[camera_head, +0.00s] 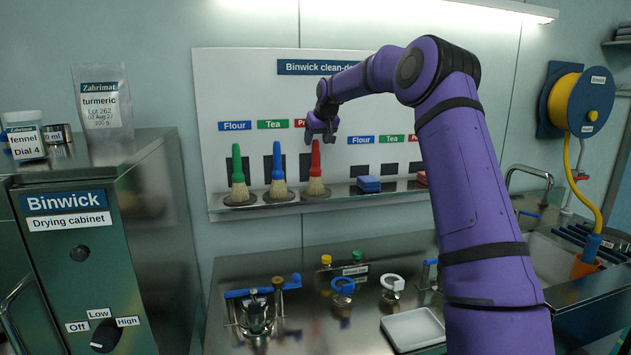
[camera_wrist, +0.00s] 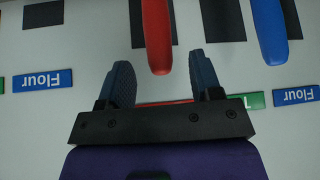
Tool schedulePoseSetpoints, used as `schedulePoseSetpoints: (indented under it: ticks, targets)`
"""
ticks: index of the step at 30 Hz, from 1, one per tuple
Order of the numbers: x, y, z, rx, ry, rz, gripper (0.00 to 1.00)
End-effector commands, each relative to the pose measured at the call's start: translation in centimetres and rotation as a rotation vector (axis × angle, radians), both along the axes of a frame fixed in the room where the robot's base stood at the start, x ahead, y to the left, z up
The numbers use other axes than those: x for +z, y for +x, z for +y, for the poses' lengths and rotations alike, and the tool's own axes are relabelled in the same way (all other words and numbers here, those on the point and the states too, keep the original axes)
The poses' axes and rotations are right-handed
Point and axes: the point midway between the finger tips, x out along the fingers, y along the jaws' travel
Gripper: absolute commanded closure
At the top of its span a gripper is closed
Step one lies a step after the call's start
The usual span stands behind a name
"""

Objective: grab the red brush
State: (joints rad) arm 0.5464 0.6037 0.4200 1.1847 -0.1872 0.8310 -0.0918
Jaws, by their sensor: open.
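The red brush (camera_head: 316,160) stands upright, bristles down, on the wall shelf, rightmost of three brushes. In the wrist view its red handle (camera_wrist: 155,30) comes down from the top edge. My gripper (camera_head: 322,130) is just above the handle top in the head view. In the wrist view my gripper (camera_wrist: 160,62) is open, with one dark finger on each side of the handle's end. Gaps show on both sides there, and I cannot tell how deep the handle reaches between the fingers.
The blue brush (camera_head: 277,162) stands close left of the red one, with the green brush (camera_head: 237,166) beyond it. Blue sponges (camera_head: 369,184) lie to the right on the shelf (camera_head: 335,196). A labelled board (camera_head: 230,80) is behind. The counter below holds several fittings and a white tray (camera_head: 413,329).

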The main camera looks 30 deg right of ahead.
Motion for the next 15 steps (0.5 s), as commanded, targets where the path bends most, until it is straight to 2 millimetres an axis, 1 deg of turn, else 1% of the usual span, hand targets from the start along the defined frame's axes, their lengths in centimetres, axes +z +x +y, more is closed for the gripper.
schedulePoseSetpoints:
  ticks: [3,7,15]
  targets:
    - [-1.4,1.2,0.0,0.002,0.003,0.001,0.41]
    - [-2.8,2.1,-0.1,0.001,0.002,0.001,0.41]
    - [-3.1,2.3,-0.1,0.001,0.001,-0.001,0.41]
